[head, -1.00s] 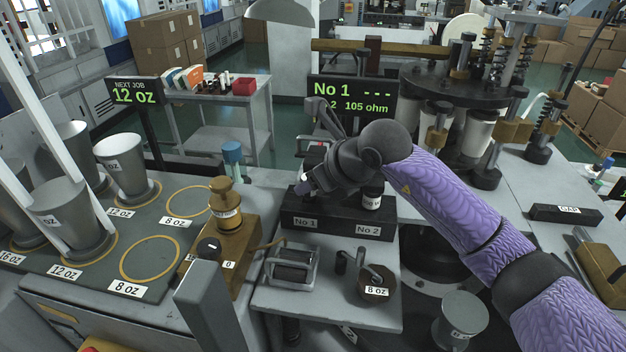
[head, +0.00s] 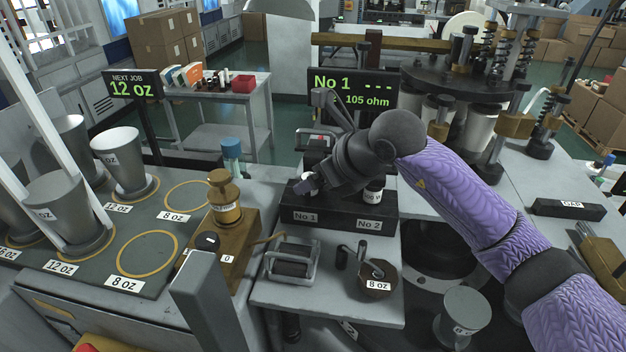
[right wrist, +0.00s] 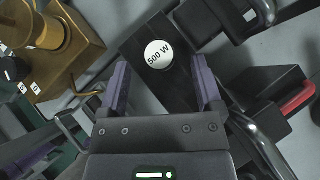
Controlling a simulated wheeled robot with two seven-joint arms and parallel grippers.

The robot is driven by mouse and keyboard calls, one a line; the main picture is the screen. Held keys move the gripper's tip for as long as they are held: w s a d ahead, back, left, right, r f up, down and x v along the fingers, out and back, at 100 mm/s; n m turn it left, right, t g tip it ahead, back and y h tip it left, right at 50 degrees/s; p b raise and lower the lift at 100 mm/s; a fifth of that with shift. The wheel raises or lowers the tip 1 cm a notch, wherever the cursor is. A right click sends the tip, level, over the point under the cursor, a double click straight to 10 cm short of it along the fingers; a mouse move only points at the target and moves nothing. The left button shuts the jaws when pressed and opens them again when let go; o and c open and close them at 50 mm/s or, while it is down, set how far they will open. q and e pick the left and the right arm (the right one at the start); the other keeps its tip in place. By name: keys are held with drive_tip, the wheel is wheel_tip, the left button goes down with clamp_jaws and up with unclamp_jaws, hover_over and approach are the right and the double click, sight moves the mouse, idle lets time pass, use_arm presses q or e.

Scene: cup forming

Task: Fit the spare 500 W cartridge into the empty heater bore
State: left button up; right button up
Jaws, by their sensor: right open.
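A dark heater block (head: 335,222) with labels No 1 and No 2 sits mid-table. A cartridge with a white label (head: 373,192) stands at the No 2 side. My right gripper (head: 308,184) is over the No 1 side, and its hand hides most of that bore. In the right wrist view the right gripper (right wrist: 160,68) is open. A white round end marked 500 W (right wrist: 158,54) lies between its fingers, with gaps on both sides. It appears to be a cartridge end at No 1; its depth cannot be told. My left gripper is not in view.
A brass unit (head: 228,240) stands left of the block. A display (head: 352,92) behind reads No 1 with dashes. A red-handled clamp (right wrist: 297,98) is close on the right.

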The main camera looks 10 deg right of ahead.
drive_tip(key=v, duration=0.8)
drive_tip(key=shift+b, duration=0.4)
